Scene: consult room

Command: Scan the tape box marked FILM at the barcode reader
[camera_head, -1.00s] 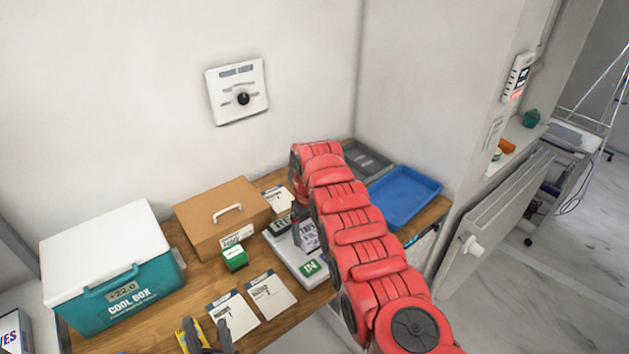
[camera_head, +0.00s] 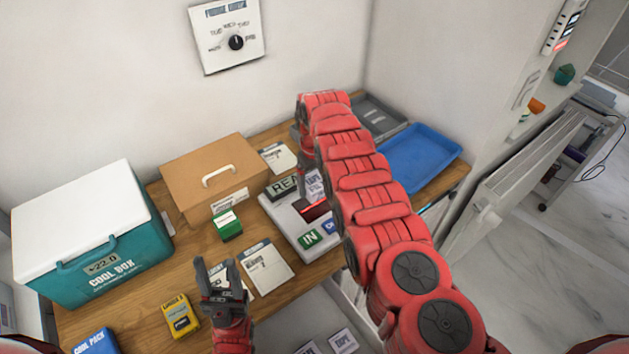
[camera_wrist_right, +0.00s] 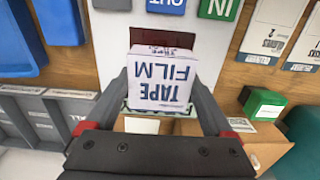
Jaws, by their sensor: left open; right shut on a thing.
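The white tape box marked FILM (camera_wrist_right: 160,78) is between the fingers of my right gripper (camera_wrist_right: 160,92), which is shut on it. In the head view the tape box (camera_head: 314,184) is over the barcode reader (camera_head: 282,212), beside its red-lit window (camera_head: 316,210). I cannot tell whether it touches the reader. The reader has a green IN key (camera_head: 309,238), a blue key partly hidden by my right arm, and a display (camera_head: 283,186) showing "REA", the rest hidden. My left gripper (camera_head: 217,270) is open and empty over the table's front, near the cards.
A cool box (camera_head: 92,240), a brown case (camera_head: 213,180), a green-and-white box (camera_head: 227,225) and a yellow box (camera_head: 180,316) stand left of the reader. A blue tray (camera_head: 418,157) and a grey tray (camera_head: 378,118) lie at the right. Printed cards (camera_head: 265,266) lie in front.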

